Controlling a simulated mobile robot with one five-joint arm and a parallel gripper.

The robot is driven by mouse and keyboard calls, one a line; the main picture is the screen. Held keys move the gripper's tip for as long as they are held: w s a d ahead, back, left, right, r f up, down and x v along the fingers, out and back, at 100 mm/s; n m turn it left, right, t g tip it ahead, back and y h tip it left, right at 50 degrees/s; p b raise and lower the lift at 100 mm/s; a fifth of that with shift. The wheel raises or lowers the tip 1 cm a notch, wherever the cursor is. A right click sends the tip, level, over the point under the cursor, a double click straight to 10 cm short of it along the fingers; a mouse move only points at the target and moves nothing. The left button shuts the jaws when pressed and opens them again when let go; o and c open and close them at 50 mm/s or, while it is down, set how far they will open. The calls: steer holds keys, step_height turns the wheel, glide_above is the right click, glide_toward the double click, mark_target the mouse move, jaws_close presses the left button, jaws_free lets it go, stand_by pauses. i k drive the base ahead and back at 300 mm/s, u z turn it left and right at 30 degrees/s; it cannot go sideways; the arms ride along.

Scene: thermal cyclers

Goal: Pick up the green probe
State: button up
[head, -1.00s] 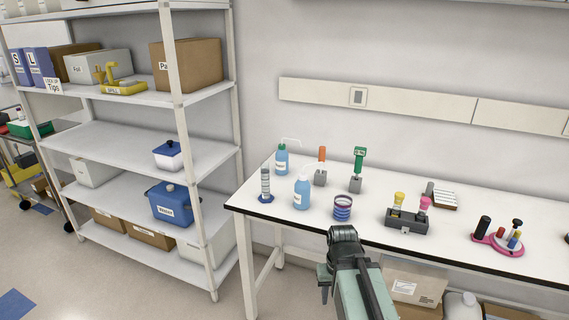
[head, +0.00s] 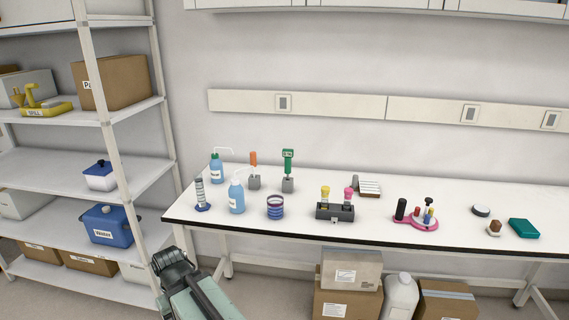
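The green probe (head: 288,160) stands upright in a small grey block on the white bench, toward the back left. It has a green head with a small display and a thin stem. An orange probe (head: 253,159) stands in a similar grey block just to its left. My gripper (head: 170,262) is at the lower left, in front of the bench's left end and well away from the green probe. The view does not show clearly whether its fingers are apart, and I see nothing held in it.
Two blue wash bottles (head: 237,198), a cylinder (head: 201,194), a striped round container (head: 275,207) and a dark rack (head: 335,212) stand around the probes. A metal shelf unit (head: 108,150) is at left. Boxes (head: 352,270) sit under the bench (head: 461,209).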

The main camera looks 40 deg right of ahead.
mark_target(288, 154)
steer(key=u, duration=0.1)
steer(key=i, duration=1)
steer(key=z, duration=0.1)
